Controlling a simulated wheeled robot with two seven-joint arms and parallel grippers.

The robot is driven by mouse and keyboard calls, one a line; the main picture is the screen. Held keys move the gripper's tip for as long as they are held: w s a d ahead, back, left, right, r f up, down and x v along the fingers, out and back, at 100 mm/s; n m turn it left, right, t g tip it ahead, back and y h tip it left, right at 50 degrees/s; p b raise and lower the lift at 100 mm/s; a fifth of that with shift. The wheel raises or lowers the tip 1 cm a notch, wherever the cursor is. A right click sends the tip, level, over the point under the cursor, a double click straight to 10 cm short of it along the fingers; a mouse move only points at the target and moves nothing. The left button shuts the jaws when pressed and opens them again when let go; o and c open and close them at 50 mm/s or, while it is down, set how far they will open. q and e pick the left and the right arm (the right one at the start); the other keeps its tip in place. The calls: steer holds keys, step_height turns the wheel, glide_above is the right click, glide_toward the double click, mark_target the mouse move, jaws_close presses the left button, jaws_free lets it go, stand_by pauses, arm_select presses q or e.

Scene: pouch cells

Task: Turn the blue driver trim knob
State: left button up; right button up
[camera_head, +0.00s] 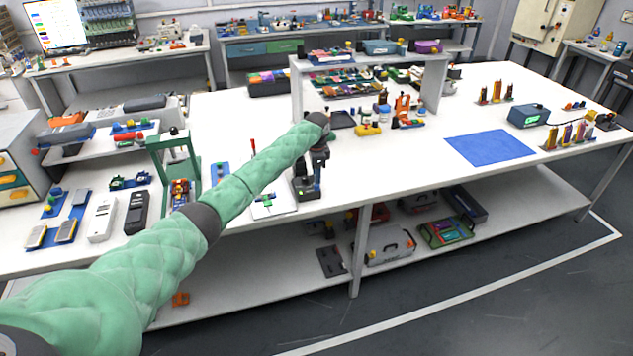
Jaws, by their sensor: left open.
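My left arm, in a green quilted sleeve, reaches across the front of the white bench to the middle of the view. My left gripper (318,178) is dark and points down over the bench near its front edge. It is open. A dark upright device (302,187) stands at or just beside the fingertips; I cannot tell whether they touch. I cannot clearly make out the blue driver trim knob; it is too small or hidden by the gripper. My right gripper is not in view.
A white board with a green part (270,205) lies left of the gripper. A green press frame (175,165) stands further left. A white shelf rack (297,88) stands behind. A blue mat (490,148) lies to the right, with bare bench between.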

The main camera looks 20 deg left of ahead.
mark_target(317, 187)
arm_select(q)
steer(key=shift+f+p, duration=0.7)
steer(key=shift+f, duration=1.7)
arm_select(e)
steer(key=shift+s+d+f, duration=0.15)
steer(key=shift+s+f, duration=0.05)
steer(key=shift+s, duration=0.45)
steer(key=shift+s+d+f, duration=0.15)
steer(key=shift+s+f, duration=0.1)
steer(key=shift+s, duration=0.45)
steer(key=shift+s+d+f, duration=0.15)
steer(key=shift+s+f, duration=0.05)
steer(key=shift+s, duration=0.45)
arm_select(q)
jaws_close()
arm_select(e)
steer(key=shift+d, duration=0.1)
